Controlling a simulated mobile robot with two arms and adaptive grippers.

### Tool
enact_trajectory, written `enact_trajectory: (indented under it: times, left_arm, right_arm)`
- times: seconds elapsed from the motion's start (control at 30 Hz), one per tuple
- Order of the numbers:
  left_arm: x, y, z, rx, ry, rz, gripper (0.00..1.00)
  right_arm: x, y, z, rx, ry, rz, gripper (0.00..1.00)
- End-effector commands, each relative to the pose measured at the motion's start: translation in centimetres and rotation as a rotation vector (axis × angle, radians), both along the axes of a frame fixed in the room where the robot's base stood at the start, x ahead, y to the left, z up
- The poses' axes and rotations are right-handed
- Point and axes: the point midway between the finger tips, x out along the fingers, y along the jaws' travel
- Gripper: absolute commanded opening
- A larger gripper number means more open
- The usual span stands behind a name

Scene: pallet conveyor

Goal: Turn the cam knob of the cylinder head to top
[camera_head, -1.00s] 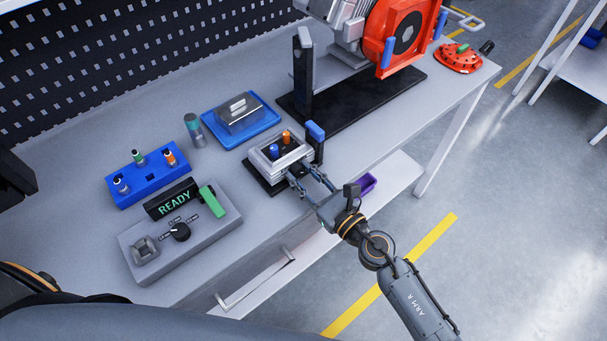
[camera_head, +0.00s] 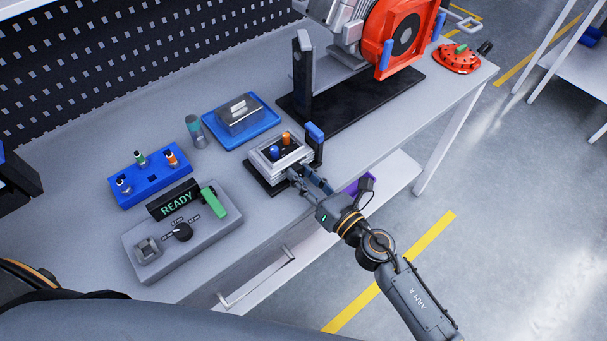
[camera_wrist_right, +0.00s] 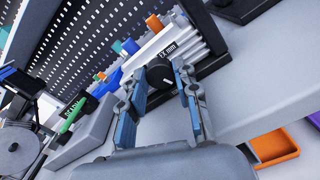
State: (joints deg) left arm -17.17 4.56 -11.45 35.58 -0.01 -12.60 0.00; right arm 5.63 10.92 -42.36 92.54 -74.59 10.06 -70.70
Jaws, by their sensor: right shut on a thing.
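The cylinder head (camera_head: 268,168) is a silver block on a black base, with a blue and an orange piece on top. Its black cam knob (camera_wrist_right: 158,70) shows in the right wrist view between the fingers, on the face bearing a "mm" label. My right gripper (camera_head: 305,176) is at that front face, its fingers shut on the knob; it also shows in the right wrist view (camera_wrist_right: 163,84). The knob is hidden in the head view. What looks like my left gripper (camera_wrist_right: 18,78) is at the left edge of the right wrist view, its jaws unclear.
A grey panel (camera_head: 212,232) with a READY display stands at the front left. Behind it are a blue block (camera_head: 142,190) with several plugs and a blue tray (camera_head: 212,129). A tall black post (camera_head: 303,80) stands behind the head. An orange bin (camera_wrist_right: 275,147) is below.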

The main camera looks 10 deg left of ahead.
Motion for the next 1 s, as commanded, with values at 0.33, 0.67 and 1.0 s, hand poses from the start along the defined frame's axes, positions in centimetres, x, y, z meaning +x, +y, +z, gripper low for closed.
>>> enact_trajectory:
  times: [0.33, 0.67, 1.0]
  left_arm:
    - [0.00, 0.03, 0.04, 0.000, 0.000, 0.000, 0.40]
    - [-0.02, 0.05, 0.04, 0.000, 0.001, 0.000, 0.40]
    - [-0.20, 0.34, 0.01, 0.004, 0.003, -0.001, 0.40]
  right_arm:
    - [0.05, -0.03, 0.04, 0.011, 0.013, -0.001, 0.00]
    - [0.05, -0.02, 0.04, 0.010, 0.012, -0.001, 0.54]
    - [0.01, -0.01, -0.01, 0.010, 0.013, -0.001, 0.54]
